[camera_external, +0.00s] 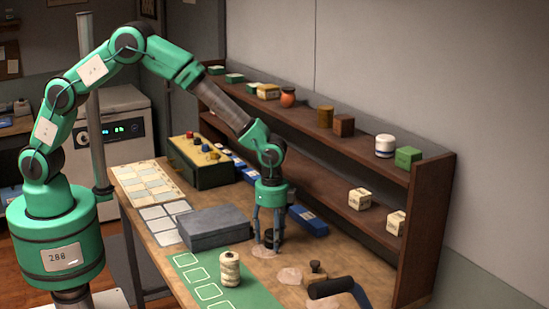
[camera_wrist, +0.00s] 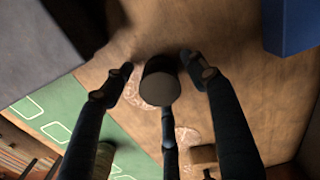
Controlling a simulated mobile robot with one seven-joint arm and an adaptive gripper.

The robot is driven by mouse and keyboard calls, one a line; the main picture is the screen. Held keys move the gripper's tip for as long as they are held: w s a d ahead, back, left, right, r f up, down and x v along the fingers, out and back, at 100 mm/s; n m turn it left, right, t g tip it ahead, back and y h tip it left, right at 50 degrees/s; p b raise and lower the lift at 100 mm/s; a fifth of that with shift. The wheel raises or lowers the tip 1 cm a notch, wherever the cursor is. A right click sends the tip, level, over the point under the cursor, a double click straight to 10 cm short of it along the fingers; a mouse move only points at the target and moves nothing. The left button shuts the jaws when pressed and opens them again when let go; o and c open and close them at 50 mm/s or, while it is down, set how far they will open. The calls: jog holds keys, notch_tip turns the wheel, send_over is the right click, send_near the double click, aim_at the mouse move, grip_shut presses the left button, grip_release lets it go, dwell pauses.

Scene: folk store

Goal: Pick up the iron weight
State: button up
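The iron weight appears to be the small dark cylinder (camera_external: 272,236) standing on the wooden bench, partly hidden by my fingers. In the wrist view the dark round weight (camera_wrist: 160,82) lies between my fingers. My gripper (camera_external: 267,243) points straight down over it, with fingers on either side. In the wrist view the fingertips of my gripper (camera_wrist: 157,64) are spread, with small gaps visible beside the weight. A third finger reaches towards it from below in that view; whether it touches is unclear.
A grey box (camera_external: 214,228) stands close left of my gripper, and a blue box (camera_external: 308,221) close right. A cream spool (camera_external: 230,268) stands on the green mat (camera_external: 190,262). A black roller (camera_external: 330,288) lies in front. A shelf (camera_external: 345,205) runs behind.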

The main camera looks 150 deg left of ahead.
aim_at(272, 232)
grip_shut()
jog(key=shift+r, duration=0.2)
jog(key=shift+r+p, duration=1)
jog(key=shift+r, duration=3.9)
